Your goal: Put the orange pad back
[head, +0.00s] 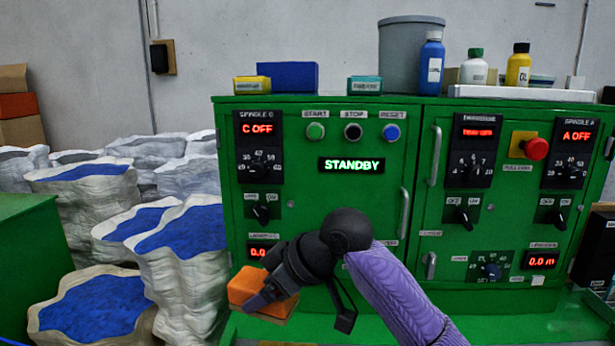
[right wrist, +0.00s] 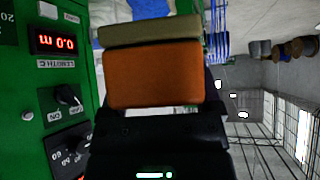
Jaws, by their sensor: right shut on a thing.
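The orange pad (head: 243,285) is a small block with an orange face and a tan layer along one side. It is in front of the lower left part of the green control cabinet. My right gripper (head: 264,297) is shut on it, with a dark finger across its front in the head view. In the right wrist view the orange pad (right wrist: 152,75) sits between the fingers, its orange face toward the camera and its tan layer on the far side. My left gripper is not in view.
The green cabinet (head: 300,185) carries dials, buttons, door handles and a lit STANDBY display. White sacks with blue contents (head: 185,250) stand close to the left. Bottles, a grey bin (head: 402,55) and small boxes stand on the cabinet top.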

